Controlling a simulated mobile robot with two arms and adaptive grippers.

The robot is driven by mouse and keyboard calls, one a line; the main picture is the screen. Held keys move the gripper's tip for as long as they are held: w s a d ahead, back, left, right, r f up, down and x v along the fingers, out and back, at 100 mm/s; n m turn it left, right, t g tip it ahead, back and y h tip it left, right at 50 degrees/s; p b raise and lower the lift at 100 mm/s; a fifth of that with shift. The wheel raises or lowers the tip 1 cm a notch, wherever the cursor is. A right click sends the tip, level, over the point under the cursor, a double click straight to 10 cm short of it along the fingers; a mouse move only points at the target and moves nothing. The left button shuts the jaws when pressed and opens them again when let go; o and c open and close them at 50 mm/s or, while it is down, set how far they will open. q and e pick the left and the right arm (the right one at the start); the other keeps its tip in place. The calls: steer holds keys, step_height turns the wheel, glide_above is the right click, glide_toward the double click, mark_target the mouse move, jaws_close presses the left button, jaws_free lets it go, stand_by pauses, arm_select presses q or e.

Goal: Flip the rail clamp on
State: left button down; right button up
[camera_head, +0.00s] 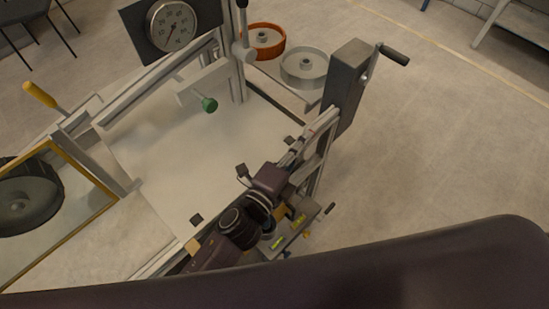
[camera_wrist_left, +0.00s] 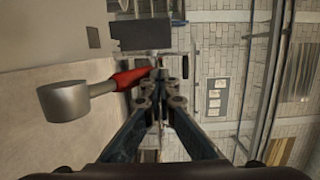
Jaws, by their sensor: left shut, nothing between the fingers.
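A lever with a red grip (camera_wrist_left: 132,78) and a thick silver cylindrical end (camera_wrist_left: 65,101) shows in the left wrist view; it looks like the rail clamp. In the head view I cannot make the clamp out clearly; my arm and hand cover much of that rail. My left gripper (camera_wrist_left: 160,90) is shut and empty, its fingertips close to the inner end of the red grip; I cannot tell whether they touch it. In the head view the left gripper (camera_head: 292,160) is over the right-hand rail of the sandbed (camera_head: 165,160). My right gripper is not in view.
A grey box with a crank (camera_head: 345,85) stands beyond the rail. A dial gauge (camera_head: 171,25), a green knob (camera_head: 209,105) and a yellow-handled lever (camera_head: 40,95) surround the bed. The floor at right is clear.

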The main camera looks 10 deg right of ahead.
arm_select(q)
steer(key=shift+w+d+p, duration=0.1)
steer(key=shift+d+p, duration=0.05)
steer(key=shift+p, duration=0.2)
steer(key=shift+d+p, duration=0.1)
steer(key=shift+p, duration=0.2)
steer(key=shift+w+f+g+y, duration=0.1)
steer(key=shift+f+g+y, duration=0.1)
steer(key=shift+g+y, duration=0.15)
steer(key=shift+w+f+p, duration=0.15)
steer(key=shift+f+p, duration=0.15)
steer(key=shift+p, duration=0.25)
steer(key=shift+d+f+g, duration=0.15)
steer(key=shift+g, duration=0.1)
